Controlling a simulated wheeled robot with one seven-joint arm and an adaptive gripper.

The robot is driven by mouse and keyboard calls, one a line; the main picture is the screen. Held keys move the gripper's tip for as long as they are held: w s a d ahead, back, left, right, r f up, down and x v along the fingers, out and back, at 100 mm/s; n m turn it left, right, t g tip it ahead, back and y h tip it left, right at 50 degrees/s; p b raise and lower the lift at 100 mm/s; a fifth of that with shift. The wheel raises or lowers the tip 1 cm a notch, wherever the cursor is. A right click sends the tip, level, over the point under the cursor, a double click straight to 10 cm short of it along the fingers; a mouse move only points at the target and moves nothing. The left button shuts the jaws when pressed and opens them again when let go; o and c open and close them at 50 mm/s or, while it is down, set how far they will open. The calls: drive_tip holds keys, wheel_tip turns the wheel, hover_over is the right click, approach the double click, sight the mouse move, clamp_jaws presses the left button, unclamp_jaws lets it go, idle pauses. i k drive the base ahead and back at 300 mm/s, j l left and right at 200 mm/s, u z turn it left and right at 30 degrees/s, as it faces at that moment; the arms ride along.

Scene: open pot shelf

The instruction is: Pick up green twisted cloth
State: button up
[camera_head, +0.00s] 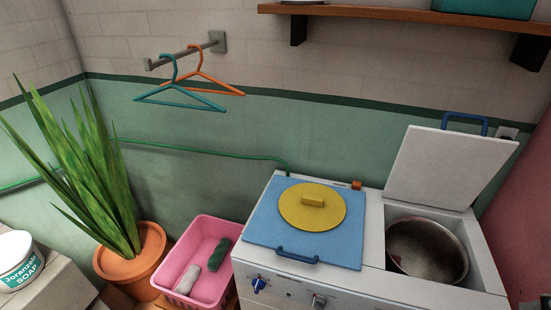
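The green twisted cloth (219,254) is a short dark green roll. It lies in the pink basket (185,245) on the floor, toward the basket's upper right side. A similar grey-white twisted cloth (188,279) lies below and left of it in the same basket, apart from it or nearly so. My gripper is not in this view.
A white washing machine (258,303) stands right of the basket, with a blue lid (262,225), a yellow round lid (334,208) and an open tub (426,248). A potted plant (131,266) stands left of the basket. Hangers (180,101) hang on the wall above.

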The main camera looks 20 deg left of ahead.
sight(212, 263)
drive_tip(key=u, duration=1.45)
drive_tip(key=i+j+z, duration=0.1)
drive_tip(key=j, duration=0.2)
drive_tip(key=i+j+z, duration=0.15)
drive_tip(key=j, duration=0.15)
drive_tip(key=k, duration=0.95)
drive_tip(key=i+z, duration=0.25)
drive_tip(key=i, duration=1.2)
